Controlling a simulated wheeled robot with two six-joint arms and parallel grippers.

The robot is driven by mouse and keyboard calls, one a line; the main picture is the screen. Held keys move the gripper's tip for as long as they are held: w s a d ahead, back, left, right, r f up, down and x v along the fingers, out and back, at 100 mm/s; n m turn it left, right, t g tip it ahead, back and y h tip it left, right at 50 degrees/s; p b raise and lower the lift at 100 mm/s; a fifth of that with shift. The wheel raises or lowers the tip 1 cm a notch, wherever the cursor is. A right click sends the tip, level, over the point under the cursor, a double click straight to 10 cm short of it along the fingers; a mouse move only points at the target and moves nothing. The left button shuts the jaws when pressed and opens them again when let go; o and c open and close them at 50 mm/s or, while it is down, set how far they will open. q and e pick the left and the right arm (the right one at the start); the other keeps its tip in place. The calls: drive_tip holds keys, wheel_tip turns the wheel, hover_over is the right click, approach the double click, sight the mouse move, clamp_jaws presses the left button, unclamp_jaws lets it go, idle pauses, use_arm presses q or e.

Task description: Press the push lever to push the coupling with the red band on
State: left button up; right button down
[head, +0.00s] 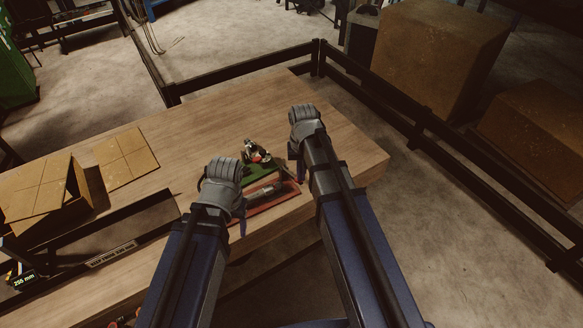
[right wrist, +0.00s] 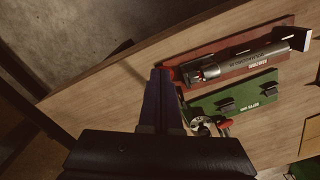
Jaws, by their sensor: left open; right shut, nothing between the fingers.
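A grey cylindrical tool (right wrist: 250,60) lies along a red base (right wrist: 240,72) on the table; in the head view the red base (head: 277,201) is partly behind my left arm. A green base (right wrist: 236,96) beside it carries black clips. A silver part with red pieces (right wrist: 205,125) stands at its end and shows in the head view (head: 256,153). I cannot make out the push lever or the coupling's red band for certain. My right gripper (right wrist: 161,76) is shut and empty, close to the red base's end. My left gripper (head: 242,218) is open beside the red base, its fingers mostly hidden.
The wooden table (head: 335,135) is clear at its far right. An open cardboard box (head: 50,195) and a flat cardboard sheet (head: 125,157) are at left. Dark rails (head: 245,72) run behind the table.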

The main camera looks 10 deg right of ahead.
wheel_tip(320, 180, up, 8)
drive_tip(key=p, duration=0.7)
drive_tip(key=shift+f, duration=0.25)
drive_tip(key=shift+f, duration=0.1)
drive_tip(key=s+a+f+n+b, duration=0.3)
drive_tip(key=s+a+f+b, duration=0.2)
drive_tip(key=s+f+b, duration=0.2)
drive_tip(key=s+a+f+n+h+b, duration=0.1)
drive_tip(key=s+a+f+b, duration=0.4)
drive_tip(key=f+b, duration=0.5)
drive_tip(key=shift+s+a+f+n+b, duration=0.25)
drive_tip(key=shift+s+n+b, duration=0.2)
drive_tip(key=shift+s+n, duration=0.6)
drive_tip(key=shift+s, duration=0.1)
